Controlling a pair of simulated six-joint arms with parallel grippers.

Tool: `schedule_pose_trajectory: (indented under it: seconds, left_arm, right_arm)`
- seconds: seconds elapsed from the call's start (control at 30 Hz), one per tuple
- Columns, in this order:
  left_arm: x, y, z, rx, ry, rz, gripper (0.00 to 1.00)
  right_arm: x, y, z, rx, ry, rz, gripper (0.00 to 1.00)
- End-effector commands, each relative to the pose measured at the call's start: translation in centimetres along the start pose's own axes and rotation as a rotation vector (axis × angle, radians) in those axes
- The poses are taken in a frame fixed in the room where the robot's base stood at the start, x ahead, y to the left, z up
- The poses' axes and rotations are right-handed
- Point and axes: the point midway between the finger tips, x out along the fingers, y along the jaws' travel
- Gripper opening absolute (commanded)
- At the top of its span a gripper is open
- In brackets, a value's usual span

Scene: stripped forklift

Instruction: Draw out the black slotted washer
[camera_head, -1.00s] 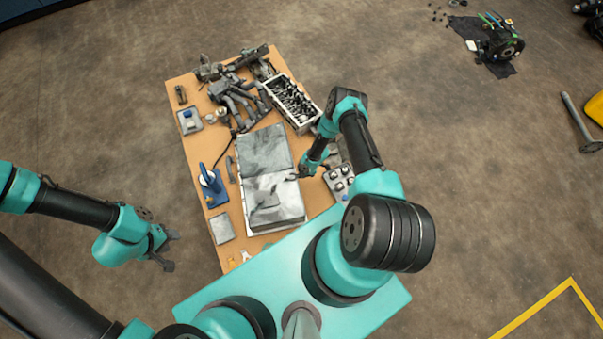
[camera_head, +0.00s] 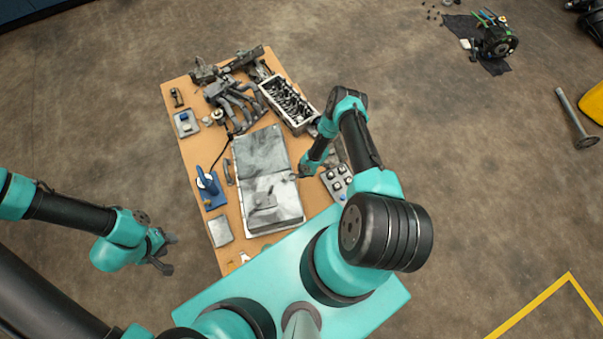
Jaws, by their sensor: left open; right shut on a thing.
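My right gripper (camera_head: 303,174) is low over the table, at the right edge of a flat grey two-part panel (camera_head: 262,150). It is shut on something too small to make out. I cannot pick out the black slotted washer in this view. My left gripper (camera_head: 163,256) is open and empty, out over the floor to the left of the table.
The wooden table (camera_head: 192,150) holds a grey box of dark parts (camera_head: 289,105), grey pipework (camera_head: 230,100), a blue-handled tool (camera_head: 208,184), a tray of round parts (camera_head: 338,181) and a small grey plate (camera_head: 220,231). Floor left of the table is clear.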

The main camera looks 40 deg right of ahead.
Motion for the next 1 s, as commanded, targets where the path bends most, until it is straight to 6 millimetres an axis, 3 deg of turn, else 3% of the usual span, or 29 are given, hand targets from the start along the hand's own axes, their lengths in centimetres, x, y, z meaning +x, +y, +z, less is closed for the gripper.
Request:
schedule_pose_trajectory:
  seconds: [0.53, 1.0]
  left_arm:
    - [0.0, 0.0, 0.0, 0.000, 0.000, 0.000, 0.43]
    - [0.0, 0.0, 0.0, 0.000, 0.000, 0.000, 0.43]
  right_arm:
    - [-0.3, 0.0, 0.1, 0.001, 0.000, 0.000, 0.06]
    - [-2.9, 0.1, -1.0, -0.001, 0.000, 0.000, 0.06]
